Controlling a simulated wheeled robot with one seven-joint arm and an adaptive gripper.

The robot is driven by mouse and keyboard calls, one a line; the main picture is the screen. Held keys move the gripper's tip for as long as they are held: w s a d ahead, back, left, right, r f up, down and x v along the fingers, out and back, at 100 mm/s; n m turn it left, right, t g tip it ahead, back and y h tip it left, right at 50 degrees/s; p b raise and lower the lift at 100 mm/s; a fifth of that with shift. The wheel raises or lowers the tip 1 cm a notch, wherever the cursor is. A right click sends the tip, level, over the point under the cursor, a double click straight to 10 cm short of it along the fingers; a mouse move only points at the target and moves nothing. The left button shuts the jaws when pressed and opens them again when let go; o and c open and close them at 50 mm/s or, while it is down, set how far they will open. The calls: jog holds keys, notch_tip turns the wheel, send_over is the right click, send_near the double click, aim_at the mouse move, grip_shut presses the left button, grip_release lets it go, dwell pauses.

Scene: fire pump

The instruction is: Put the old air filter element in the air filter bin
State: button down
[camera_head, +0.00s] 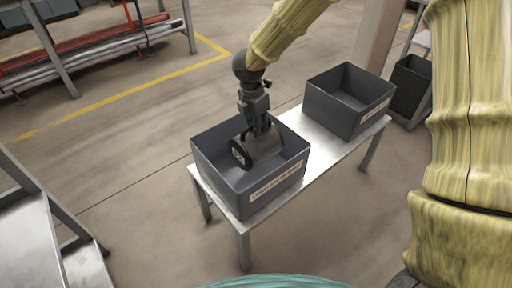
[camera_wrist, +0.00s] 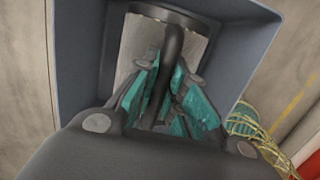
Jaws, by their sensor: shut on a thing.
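The old air filter element is a grey cylinder (camera_head: 265,150) with a black end cap, lying on its side in the head view. My gripper (camera_head: 262,130) is shut on the black handle-like bar of this filter element and holds it from above. The filter is inside the near labelled grey bin (camera_head: 276,188), below or around rim height; I cannot tell if it touches the floor. In the wrist view the filter (camera_wrist: 138,42) shows behind my teal gripper fingers (camera_wrist: 168,95), with the bin's walls (camera_wrist: 78,60) around it. The label is too small to read.
A second labelled grey bin (camera_head: 345,118) stands at the far end of the metal table (camera_head: 318,150). A dark bin (camera_head: 409,85) is on the right. A metal step frame (camera_head: 40,225) is at the left, and a pipe rack (camera_head: 95,45) at the back. Open floor lies between.

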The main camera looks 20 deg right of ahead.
aim_at(258, 139)
jog(key=shift+f+b, duration=0.8)
jog(key=shift+f, duration=2.4)
jog(key=c, duration=1.5)
grip_release()
jog(key=r+p, duration=0.1)
jog(key=r, duration=0.3)
jog(key=a+r+p, duration=0.1)
jog(key=r, duration=0.3)
jog(key=r+p, duration=0.1)
jog(key=r, duration=0.3)
jog(key=shift+s+a, duration=0.3)
